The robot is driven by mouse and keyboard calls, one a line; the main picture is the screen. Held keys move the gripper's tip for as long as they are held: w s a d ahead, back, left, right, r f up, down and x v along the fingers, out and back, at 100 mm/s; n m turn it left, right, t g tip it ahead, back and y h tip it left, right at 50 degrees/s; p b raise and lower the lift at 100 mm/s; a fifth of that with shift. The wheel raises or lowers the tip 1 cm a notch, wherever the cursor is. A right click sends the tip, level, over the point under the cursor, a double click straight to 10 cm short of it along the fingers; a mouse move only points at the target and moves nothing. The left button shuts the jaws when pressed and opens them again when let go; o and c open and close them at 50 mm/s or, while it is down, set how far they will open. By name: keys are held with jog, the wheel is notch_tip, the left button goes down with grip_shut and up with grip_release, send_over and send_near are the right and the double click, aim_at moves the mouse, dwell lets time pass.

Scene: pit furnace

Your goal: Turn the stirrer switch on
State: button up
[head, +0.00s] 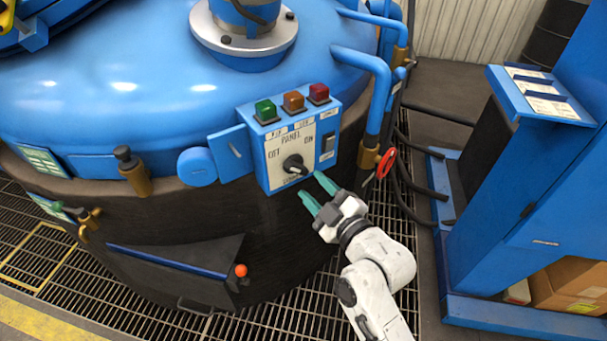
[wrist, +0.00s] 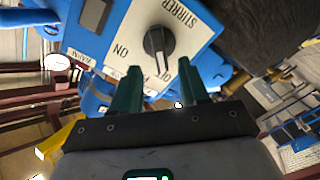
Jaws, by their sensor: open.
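The stirrer switch is a black rotary knob (head: 295,165) on the white face of a blue control panel (head: 262,158) fixed to the furnace side. OFF is printed left of the knob and ON to its upper right. In the wrist view the knob (wrist: 160,43) shows upside down with its STIRRER label; its light pointer line appears turned toward OFF. My gripper (head: 316,191) is open and empty, its teal fingers just below and right of the knob, apparently not touching it. In the wrist view the fingertips (wrist: 159,70) lie on either side of the knob's line, short of it.
Green, orange and red lamps (head: 293,103) top the panel, and a black rocker switch (head: 327,144) sits on its right. A blue cabinet (head: 520,210) is farther right. Grating floor lies below.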

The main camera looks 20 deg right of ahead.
aim_at(299, 172)
jog(key=shift+w+a, duration=0.25)
jog(key=shift+w, duration=1.15)
jog(key=shift+w+a, duration=0.2)
jog(key=shift+w, duration=1.15)
jog(key=shift+c, duration=0.3)
grip_shut()
